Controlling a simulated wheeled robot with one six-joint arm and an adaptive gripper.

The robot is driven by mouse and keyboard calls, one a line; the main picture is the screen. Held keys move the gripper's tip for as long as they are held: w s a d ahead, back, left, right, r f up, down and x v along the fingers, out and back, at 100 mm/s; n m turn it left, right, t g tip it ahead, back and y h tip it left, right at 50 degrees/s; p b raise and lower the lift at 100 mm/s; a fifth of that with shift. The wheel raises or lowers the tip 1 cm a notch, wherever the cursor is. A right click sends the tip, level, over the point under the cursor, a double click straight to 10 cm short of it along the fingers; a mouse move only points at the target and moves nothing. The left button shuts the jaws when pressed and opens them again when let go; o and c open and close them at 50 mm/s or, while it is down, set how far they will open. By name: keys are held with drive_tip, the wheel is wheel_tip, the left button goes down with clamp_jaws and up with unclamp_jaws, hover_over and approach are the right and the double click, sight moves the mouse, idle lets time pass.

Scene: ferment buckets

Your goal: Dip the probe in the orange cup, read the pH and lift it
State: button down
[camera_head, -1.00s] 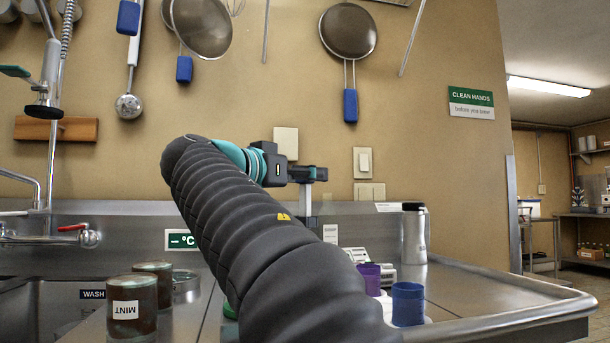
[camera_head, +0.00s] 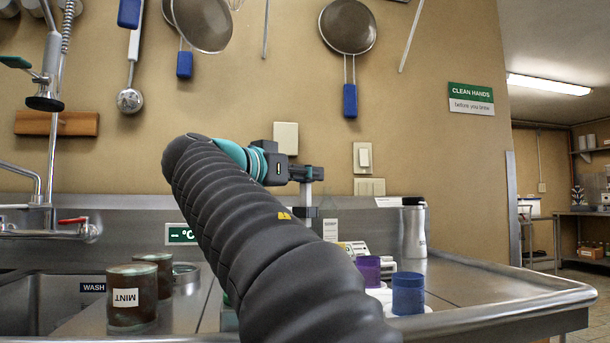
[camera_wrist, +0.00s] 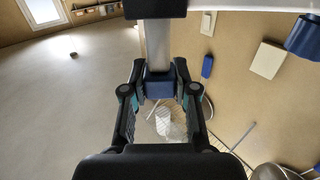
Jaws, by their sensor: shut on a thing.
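My gripper (camera_head: 314,174) is high in front of the wall, left of the light switch in the head view. In the wrist view my gripper (camera_wrist: 160,98) is shut on a dark blue block with a grey shaft, which I take to be the probe (camera_wrist: 160,82). In the head view a grey upright piece of the probe (camera_head: 307,194) shows below the gripper; its tip cannot be made out. No orange cup shows in either view. A purple cup (camera_head: 367,270) and a blue cup (camera_head: 408,293) stand right of my arm, which hides the counter behind it.
Brown jars, one labelled MINT (camera_head: 130,300), stand at left by the sink (camera_head: 45,300). A steel flask (camera_head: 413,230) stands at the back right. The right counter (camera_head: 475,285) is clear. Strainers (camera_head: 348,28) hang above.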

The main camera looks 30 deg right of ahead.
sight(302, 198)
drive_tip(key=shift+f+b, duration=1.8)
drive_tip(key=shift+f, duration=0.45)
drive_tip(key=c, duration=0.9)
unclamp_jaws()
drive_tip(key=shift+w+f, duration=0.1)
drive_tip(key=shift+a, duration=0.2)
drive_tip(key=v, duration=1.1)
drive_tip(key=shift+s+a, duration=0.2)
drive_tip(key=shift+a, duration=0.1)
